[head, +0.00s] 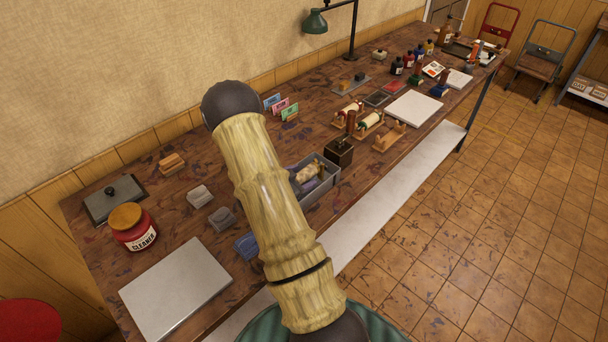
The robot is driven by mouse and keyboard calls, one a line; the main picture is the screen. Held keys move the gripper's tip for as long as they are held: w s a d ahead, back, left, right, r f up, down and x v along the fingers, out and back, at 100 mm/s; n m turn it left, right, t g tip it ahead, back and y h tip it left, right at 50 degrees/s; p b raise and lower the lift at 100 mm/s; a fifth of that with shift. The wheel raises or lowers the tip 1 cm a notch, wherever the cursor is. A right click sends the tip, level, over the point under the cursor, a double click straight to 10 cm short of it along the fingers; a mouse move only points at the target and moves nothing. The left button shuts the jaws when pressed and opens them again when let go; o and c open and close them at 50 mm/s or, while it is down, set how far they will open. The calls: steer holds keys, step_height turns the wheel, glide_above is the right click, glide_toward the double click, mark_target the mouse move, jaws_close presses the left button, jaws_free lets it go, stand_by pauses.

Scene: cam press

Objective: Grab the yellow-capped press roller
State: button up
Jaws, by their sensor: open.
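Two small rollers lie in wooden cradles near the middle of the table in the head view: one roller (349,110) with reddish ends, and one pale roller (370,121) with a greenish end. They are too small for me to tell surely which has a yellow cap. A third wooden cradle (389,137) to their right looks empty. My gripper is not in view; only my arm's pale ribbed link and dark joints show, crossing the picture's middle.
A grey bin (325,190) with cloths and a dark wooden box (339,153) stand near the cradles. A red cleaner jar (134,228) and a pale slab (176,288) are at the near left. A green lamp (315,22) stands behind. A white slab (413,108) lies to the right.

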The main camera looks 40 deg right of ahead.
mark_target(300, 174)
steer(key=shift+c, duration=0.4)
steer(key=c, duration=1.2)
steer(key=shift+r, duration=0.15)
step_height(300, 174, up, 10)
steer(key=shift+f+b, duration=0.1)
steer(key=shift+b, duration=0.5)
